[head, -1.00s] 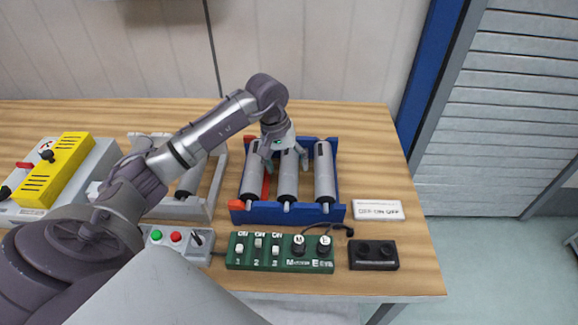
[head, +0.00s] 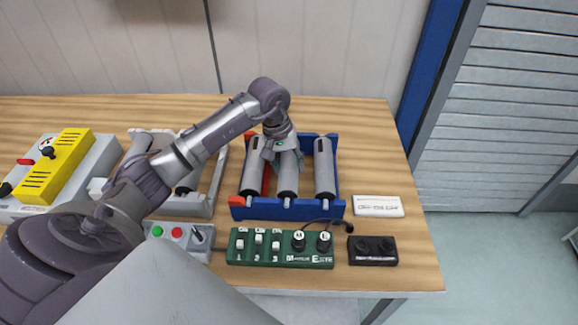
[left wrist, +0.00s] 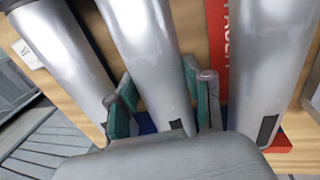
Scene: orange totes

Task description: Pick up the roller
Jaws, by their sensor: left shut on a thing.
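Three grey rollers sit side by side in a blue rack (head: 285,212): the left roller (head: 251,175), the middle roller (head: 287,183) and the right roller (head: 323,170). My left gripper (head: 282,158) reaches down from above and is shut on the middle roller, near its far half. In the left wrist view my left gripper's fingers (left wrist: 165,110) stand on both sides of the middle roller (left wrist: 148,60), with a roller beyond each finger. The middle roller still lies in line with the others in the rack. My right gripper is not in view.
A grey rack (head: 190,205) with another roller stands left of the blue one, partly behind my arm. A yellow-topped device (head: 58,165) is at far left.

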